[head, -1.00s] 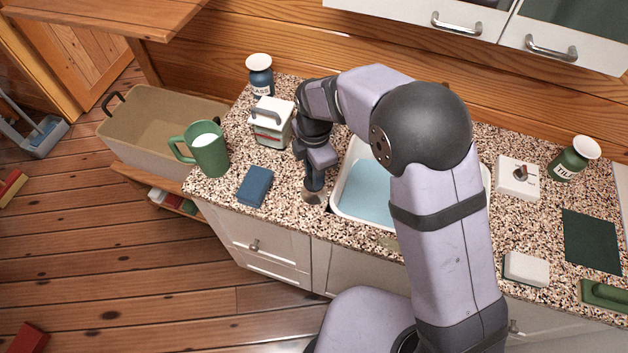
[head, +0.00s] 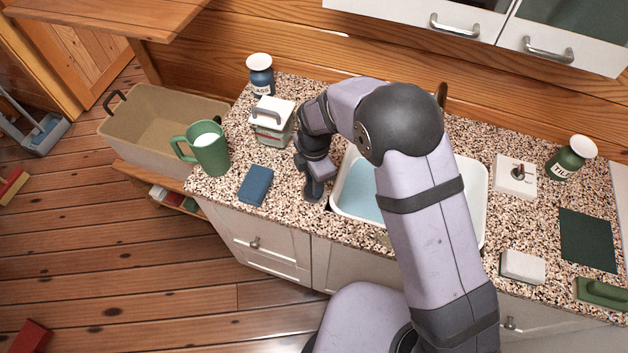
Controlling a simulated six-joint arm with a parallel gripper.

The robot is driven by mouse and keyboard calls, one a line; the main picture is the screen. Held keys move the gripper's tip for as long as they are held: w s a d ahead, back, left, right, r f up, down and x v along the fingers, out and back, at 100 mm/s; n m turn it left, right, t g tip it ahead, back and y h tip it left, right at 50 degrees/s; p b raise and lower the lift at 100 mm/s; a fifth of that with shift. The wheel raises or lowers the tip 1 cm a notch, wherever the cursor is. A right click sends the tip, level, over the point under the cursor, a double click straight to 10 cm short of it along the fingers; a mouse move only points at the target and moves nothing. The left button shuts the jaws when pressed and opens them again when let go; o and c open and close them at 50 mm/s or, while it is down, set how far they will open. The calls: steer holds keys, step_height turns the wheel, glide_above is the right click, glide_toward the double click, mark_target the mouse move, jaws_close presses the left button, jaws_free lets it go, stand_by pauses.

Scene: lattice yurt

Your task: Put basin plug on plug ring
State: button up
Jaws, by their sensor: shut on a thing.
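My gripper (head: 314,190) points down at the counter, between the blue sponge-like block and the left rim of the sink. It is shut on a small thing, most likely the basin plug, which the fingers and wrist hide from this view. A tan-green patch (head: 384,240) shows at the front of the sink, half covered by my arm; I cannot tell if it is the plug ring. No other ring shows clearly.
The white sink (head: 340,207) is partly behind my arm. A switch box (head: 508,184) and white block (head: 523,266) stand right.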

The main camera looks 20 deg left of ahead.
steer(key=shift+f, duration=0.2)
steer(key=o, duration=1)
steer(key=shift+r, duration=0.15)
step_height(320, 180, up, 12)
steer(key=b, duration=0.3)
steer(key=shift+r, duration=0.1)
